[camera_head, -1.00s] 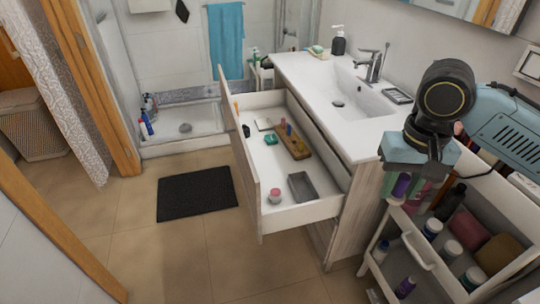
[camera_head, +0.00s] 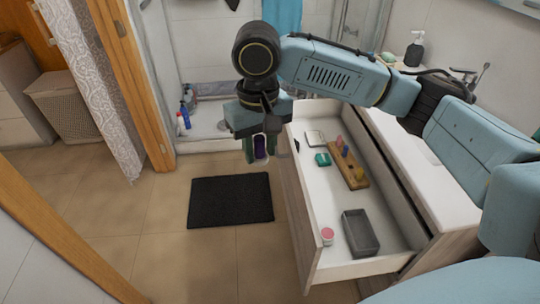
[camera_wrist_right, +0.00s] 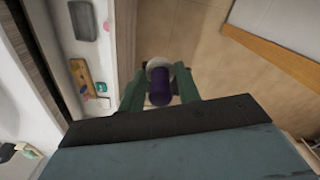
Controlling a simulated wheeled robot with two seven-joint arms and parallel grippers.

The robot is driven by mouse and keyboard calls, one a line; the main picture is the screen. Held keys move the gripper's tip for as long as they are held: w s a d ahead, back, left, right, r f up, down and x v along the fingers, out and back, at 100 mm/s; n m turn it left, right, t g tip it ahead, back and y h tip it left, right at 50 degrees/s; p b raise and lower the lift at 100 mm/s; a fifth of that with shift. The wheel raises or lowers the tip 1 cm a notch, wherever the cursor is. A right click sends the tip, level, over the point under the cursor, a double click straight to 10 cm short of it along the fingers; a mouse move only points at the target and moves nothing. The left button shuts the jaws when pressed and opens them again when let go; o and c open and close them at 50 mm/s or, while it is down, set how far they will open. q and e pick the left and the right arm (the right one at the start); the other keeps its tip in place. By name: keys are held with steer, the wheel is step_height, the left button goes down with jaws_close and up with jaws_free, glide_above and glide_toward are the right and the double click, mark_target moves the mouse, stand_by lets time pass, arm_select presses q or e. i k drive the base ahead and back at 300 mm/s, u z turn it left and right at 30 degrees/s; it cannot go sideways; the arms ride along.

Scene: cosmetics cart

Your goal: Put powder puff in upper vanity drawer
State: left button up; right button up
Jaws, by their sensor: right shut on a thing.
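My right gripper (camera_head: 262,152) points down and is shut on a small purple object with a white end (camera_head: 260,146). The object also shows between the fingers in the right wrist view (camera_wrist_right: 160,88). I cannot tell for certain that it is the powder puff. The upper vanity drawer (camera_head: 330,222) is pulled open. In the head view the gripper is at the drawer's far left corner. In the wrist view the held object appears over floor, beside the drawer (camera_wrist_right: 112,30). My left gripper is not in view.
The drawer holds a grey tray (camera_head: 360,233), a wooden tray (camera_head: 352,172), a pink-topped jar (camera_head: 327,236) and a green item (camera_head: 322,159). Its white floor has bare room between them. A dark mat (camera_head: 230,200) lies left of the drawer.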

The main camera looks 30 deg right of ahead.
mark_target(318, 213)
steer(key=z, duration=0.2)
steer(key=i, duration=1.15)
steer(key=z, duration=1)
steer(key=i, duration=0.25)
steer(key=z, duration=0.3)
